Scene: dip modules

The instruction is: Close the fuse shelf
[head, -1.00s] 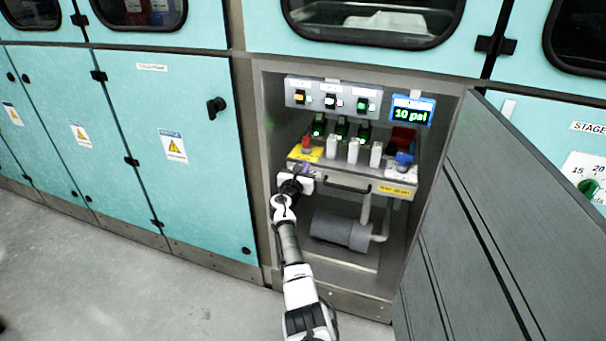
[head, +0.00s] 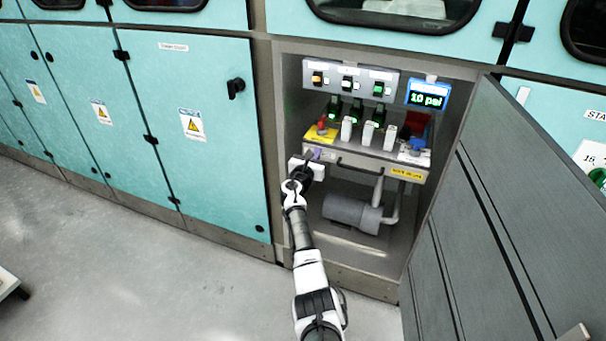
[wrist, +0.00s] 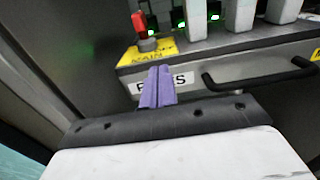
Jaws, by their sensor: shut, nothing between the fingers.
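The fuse shelf (head: 345,157) is a grey drawer inside the open cabinet. White fuses (head: 367,133), a red switch and a blue valve stand on it. Its front bears a dark bar handle (head: 357,170), which also shows in the wrist view (wrist: 262,78). My gripper (head: 313,154) is at the left end of the shelf front. In the wrist view my gripper's purple fingers (wrist: 157,88) are together and empty, in front of the white label on the shelf face. They overlap the label in the picture; I cannot tell whether they touch it.
The open grey cabinet door (head: 480,215) stands on the right. The cabinet's left frame (head: 272,150) is close to my gripper. A grey cylinder with pipes (head: 352,213) lies below the shelf. Switches (head: 348,80) and a 10 psi display (head: 427,95) are above. The floor at left is mostly clear.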

